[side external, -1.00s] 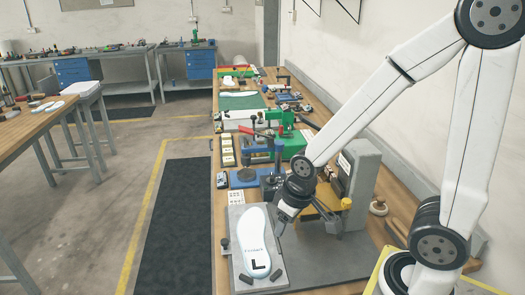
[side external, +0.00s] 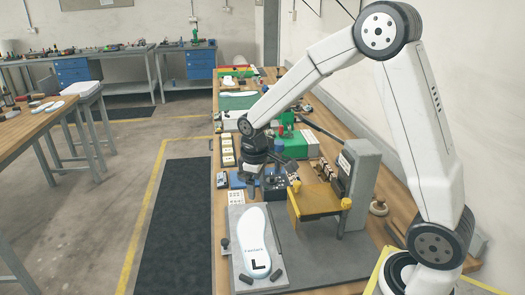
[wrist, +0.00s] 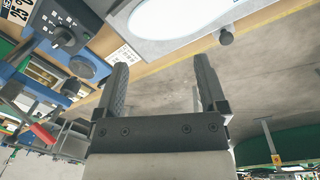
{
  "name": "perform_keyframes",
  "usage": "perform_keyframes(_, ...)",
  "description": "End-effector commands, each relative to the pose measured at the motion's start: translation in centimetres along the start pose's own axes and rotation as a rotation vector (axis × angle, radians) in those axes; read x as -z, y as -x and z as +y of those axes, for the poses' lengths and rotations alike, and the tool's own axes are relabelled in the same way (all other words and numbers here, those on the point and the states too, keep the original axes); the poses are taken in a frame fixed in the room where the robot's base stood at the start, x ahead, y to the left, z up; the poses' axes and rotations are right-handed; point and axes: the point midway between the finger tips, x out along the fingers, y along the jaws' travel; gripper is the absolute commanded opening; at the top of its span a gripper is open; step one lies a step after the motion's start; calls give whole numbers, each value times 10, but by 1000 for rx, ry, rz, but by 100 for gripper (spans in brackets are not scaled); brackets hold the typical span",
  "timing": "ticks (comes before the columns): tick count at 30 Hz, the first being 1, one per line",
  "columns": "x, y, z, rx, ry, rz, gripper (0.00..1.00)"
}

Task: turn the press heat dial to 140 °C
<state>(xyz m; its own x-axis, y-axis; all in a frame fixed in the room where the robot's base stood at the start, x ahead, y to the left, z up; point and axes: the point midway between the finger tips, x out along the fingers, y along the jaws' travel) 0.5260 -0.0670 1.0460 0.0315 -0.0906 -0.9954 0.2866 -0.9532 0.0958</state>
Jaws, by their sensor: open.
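The press (side external: 360,185) is a grey upright frame with yellow plates on the right of the bench. A small dark control box (side external: 275,187) stands left of it. In the wrist view, a round black dial (wrist: 62,36) sits on a dark panel at the upper left, with small marks around it. Its setting is too small to read. My gripper (side external: 251,184) hangs over the bench beside the control box, on its left. In the wrist view my gripper (wrist: 162,66) is open, with nothing between its fingers. The dial is left of the fingers, apart from them.
A white insole (side external: 257,240) lies on a grey plate (side external: 240,215) at the front, with dark stops around it. Several fixtures and a green box (side external: 296,146) stand farther back. The floor left of the bench is free.

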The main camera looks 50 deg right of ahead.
Motion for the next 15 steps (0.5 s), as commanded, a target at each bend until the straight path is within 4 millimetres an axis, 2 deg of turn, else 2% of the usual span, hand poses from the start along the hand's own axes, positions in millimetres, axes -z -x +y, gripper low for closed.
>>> perform_keyframes(6,26,-7,43,-9,88,-83,91)
perform_keyframes(15,48,-18,100,-7,200,-201,91)
